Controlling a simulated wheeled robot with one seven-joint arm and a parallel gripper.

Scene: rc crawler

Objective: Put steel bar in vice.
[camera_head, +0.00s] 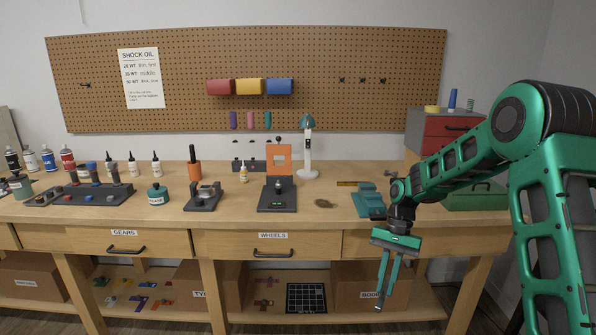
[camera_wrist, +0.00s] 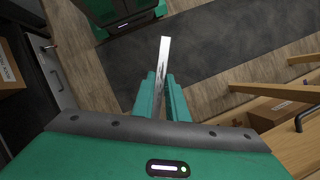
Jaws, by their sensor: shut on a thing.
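The steel bar (camera_wrist: 163,62) is a flat, pale grey strip. In the wrist view it sticks out past the fingertips of my gripper (camera_wrist: 162,90), which is shut on it. In the head view my gripper (camera_head: 385,285) hangs in front of the bench, below the top's front edge, fingers pointing down; the bar is hard to make out there. A teal block-like device (camera_head: 368,205), which looks like the vice, stands on the bench top near the front edge, up and left of my gripper. Its jaw gap is too small to judge, and my arm is close beside its right side.
The wooden bench (camera_head: 330,213) has drawers and a lower shelf behind my gripper. Left of the vice are a dark stand (camera_head: 277,205), a white lamp (camera_head: 308,155) and bottles. A green box (camera_head: 475,197) and red drawer cabinet (camera_head: 440,133) stand right.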

